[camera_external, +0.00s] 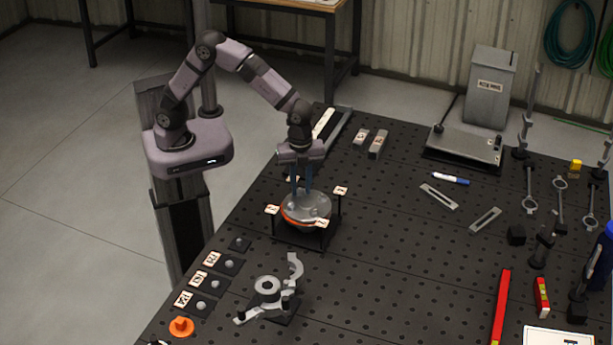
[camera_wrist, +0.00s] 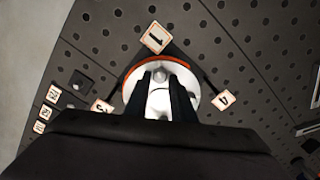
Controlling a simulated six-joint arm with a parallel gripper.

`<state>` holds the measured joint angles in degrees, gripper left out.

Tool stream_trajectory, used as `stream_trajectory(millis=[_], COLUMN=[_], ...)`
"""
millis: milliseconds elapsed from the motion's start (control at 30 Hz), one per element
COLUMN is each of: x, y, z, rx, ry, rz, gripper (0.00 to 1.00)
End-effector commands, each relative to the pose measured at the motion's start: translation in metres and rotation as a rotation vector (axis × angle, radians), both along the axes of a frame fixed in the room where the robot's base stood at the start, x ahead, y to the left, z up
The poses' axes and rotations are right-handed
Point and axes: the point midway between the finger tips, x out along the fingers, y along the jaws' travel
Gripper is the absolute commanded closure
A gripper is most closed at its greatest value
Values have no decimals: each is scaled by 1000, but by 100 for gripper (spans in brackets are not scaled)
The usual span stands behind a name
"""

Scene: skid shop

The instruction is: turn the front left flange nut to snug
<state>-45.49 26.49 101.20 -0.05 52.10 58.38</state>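A round silver flange (camera_external: 312,205) with an orange-red edge sits on a dark stand on the bench. It also shows in the wrist view (camera_wrist: 158,108), partly hidden by my gripper. Small numbered tags stand around it, one reading 1 (camera_wrist: 155,38) and one reading 4 (camera_wrist: 223,100). My gripper (camera_external: 301,187) points down over the flange. Its two dark fingers (camera_wrist: 161,78) are apart, with pale metal visible between them. I cannot make out the flange nuts or tell whether the fingertips touch anything.
Several small pads with round metal pieces (camera_external: 201,305) and tags lie front left of the flange. Slotted bars (camera_external: 438,196), a marker (camera_external: 450,179) and a grey stand (camera_external: 490,90) are to the right.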

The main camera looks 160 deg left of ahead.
Motion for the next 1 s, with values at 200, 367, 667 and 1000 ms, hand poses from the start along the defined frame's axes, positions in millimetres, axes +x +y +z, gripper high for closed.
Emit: stream_trajectory(millis=[200, 367, 667, 1000], x=[0, 0, 0, 0], y=[0, 0, 0, 0], z=[0, 0, 27, 68], rx=[-1, -1, 3, 2], ry=[1, 1, -2, -1], rz=[0, 1, 1, 0], gripper=[64, 64, 64, 64])
